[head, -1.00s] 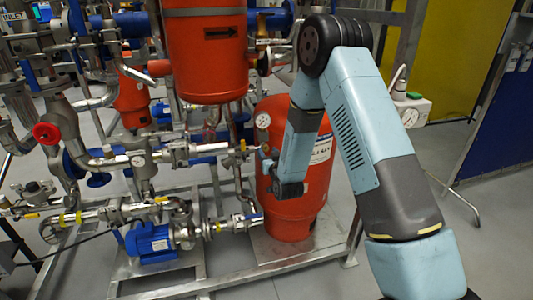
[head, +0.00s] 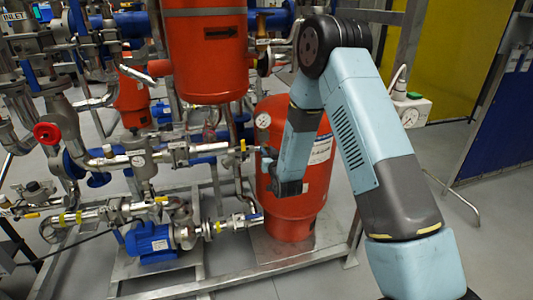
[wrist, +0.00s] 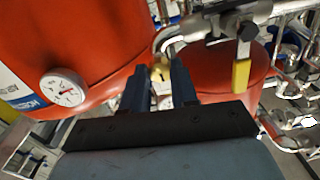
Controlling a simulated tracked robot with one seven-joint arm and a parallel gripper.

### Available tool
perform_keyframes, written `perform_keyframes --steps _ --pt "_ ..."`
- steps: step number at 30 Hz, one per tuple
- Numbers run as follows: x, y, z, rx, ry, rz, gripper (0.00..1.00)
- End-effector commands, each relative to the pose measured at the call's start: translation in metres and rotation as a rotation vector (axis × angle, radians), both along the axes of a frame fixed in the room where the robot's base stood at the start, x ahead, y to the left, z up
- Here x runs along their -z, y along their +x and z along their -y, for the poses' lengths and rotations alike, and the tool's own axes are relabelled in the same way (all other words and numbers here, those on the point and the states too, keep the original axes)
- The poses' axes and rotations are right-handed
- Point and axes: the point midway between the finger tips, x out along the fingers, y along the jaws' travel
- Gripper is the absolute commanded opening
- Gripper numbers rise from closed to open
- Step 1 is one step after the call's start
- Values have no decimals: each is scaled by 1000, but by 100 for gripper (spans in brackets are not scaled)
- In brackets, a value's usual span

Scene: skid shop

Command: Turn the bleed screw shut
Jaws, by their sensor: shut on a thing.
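My gripper (wrist: 159,73) is in the lower middle of the wrist view, its two dark blue fingers on either side of a small brass piece, which looks like the bleed screw (wrist: 160,72). The jaws are shut on it; its tip is mostly hidden between the fingers. The screw sits by the end of a bent metal pipe (wrist: 175,40), close to the red vessel. In the head view my gripper (head: 267,160) is in front of the tall red vessel (head: 290,205), and the screw is too small to make out there.
A round gauge (wrist: 64,88) is on the red vessel, left of my fingers. A valve lever with a yellow grip (wrist: 241,74) hangs close on the right. In the head view, a blue pump (head: 150,243) and pipes stand left on the steel skid frame. Open floor lies to the right.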

Motion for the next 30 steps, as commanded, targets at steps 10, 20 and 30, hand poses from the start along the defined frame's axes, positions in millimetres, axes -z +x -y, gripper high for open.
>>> perform_keyframes --steps 10,20,30 --pt "0 0 0 0 67 -19 0" --pt "0 0 0 0 66 -19 42" --pt "0 0 0 0 66 -19 54"
